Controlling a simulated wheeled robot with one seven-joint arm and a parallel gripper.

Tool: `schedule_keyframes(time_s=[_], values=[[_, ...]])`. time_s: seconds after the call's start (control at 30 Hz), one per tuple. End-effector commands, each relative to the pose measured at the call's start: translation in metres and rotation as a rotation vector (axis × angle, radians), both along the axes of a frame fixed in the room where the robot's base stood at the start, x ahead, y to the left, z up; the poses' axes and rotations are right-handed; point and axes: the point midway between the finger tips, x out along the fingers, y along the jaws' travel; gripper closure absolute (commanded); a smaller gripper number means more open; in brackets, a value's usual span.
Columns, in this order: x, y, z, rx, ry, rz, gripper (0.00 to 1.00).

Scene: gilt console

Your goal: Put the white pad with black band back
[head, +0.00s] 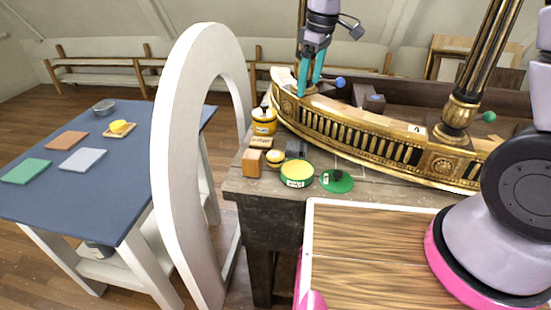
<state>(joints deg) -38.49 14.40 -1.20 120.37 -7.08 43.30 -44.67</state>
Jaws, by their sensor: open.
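I cannot tell for certain which thing is the white pad with black band. A small white piece with a dark mark (416,128) lies on the top of the curved gilt console (345,122); it is too small to make out a band. A pale grey-white pad (82,159) lies flat on the blue table at the left, with no band visible on it. My gripper (310,87) has teal fingers that point down, spread apart, at the left end of the gilt console. I see nothing between them. Whether the fingertips touch the console is unclear.
Green (25,171) and brown pads (67,141), a metal bowl (104,107) and a yellow item share the blue table (120,180). A tall white arch (180,150) stands between it and the wooden bench (262,189). Yellow tins (297,173), blocks and a green disc (336,182) crowd the bench.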

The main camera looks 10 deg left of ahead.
Motion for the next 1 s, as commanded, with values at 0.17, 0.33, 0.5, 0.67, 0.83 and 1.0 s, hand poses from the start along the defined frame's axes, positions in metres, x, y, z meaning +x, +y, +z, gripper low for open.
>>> schedule_keyframes(time_s=[0.17, 0.33, 0.5, 0.67, 0.83, 1.0], values=[[-0.020, 0.060, -0.073, -0.090, 0.042, 0.302, 0.00], [-0.034, 0.084, -0.108, -0.129, 0.056, 0.450, 0.00], [-0.037, 0.088, -0.130, -0.137, 0.061, 0.479, 0.00], [-0.037, 0.087, -0.156, -0.137, 0.061, 0.477, 0.00], [-0.036, 0.087, -0.170, -0.136, 0.060, 0.475, 0.00], [-0.034, 0.084, -0.189, -0.137, 0.062, 0.473, 0.00]])
